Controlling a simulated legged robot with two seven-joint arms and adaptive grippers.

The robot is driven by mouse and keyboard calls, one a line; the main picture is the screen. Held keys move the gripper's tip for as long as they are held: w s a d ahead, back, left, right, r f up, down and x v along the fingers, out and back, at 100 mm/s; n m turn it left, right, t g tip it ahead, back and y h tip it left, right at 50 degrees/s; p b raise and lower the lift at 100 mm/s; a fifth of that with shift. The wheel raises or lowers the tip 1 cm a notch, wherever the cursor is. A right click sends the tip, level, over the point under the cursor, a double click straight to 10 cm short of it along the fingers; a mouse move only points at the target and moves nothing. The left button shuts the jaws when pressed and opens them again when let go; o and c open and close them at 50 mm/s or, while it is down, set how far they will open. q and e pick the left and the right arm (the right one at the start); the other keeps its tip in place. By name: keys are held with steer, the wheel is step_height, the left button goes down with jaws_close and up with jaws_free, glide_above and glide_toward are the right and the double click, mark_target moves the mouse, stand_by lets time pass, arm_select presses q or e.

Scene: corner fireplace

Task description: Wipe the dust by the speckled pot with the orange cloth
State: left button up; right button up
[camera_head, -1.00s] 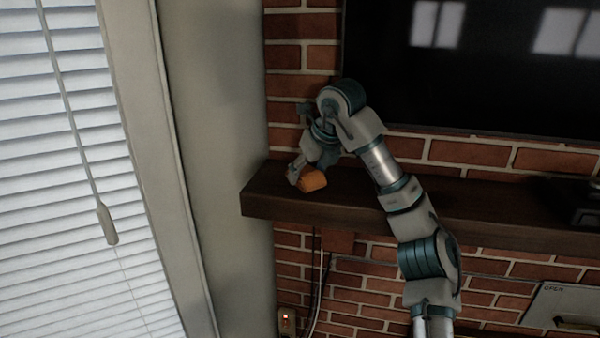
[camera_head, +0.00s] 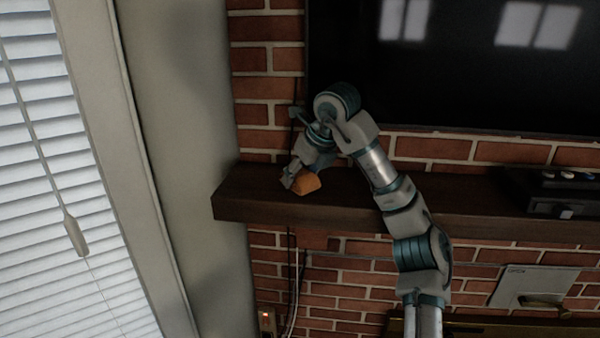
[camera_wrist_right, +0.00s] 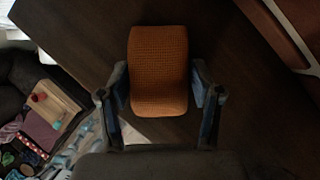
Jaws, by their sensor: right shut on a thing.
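My right gripper (camera_head: 293,180) is shut on the orange cloth (camera_head: 308,183), which is at the dark wooden mantel shelf (camera_head: 258,203) near its left end. In the right wrist view the cloth (camera_wrist_right: 158,72) is a folded, ribbed orange pad between the two fingers, over the dark wood (camera_wrist_right: 85,35). I cannot tell whether it touches the wood. The speckled pot does not show in either view, and I cannot make out any dust. My left gripper is not in view.
A brick wall (camera_head: 265,85) stands behind the shelf, with a dark screen (camera_head: 450,70) above it. A black box (camera_head: 555,192) sits on the shelf at right. A wall and window blinds (camera_head: 45,190) are at left. The shelf's left end looks bare.

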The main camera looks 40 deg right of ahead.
mark_target(240, 180)
steer(key=shift+w+a+r, duration=0.1)
steer(key=shift+w+a, duration=1.35)
steer(key=shift+w, duration=0.15)
steer(key=shift+w+a, duration=0.8)
steer(key=shift+w, duration=0.2)
steer(key=shift+w+a, duration=1.45)
steer(key=shift+w, duration=0.25)
steer(key=shift+w+a+f, duration=0.2)
steer(key=shift+w+a, duration=0.65)
steer(key=shift+w, duration=0.15)
steer(key=shift+r, duration=3.1)
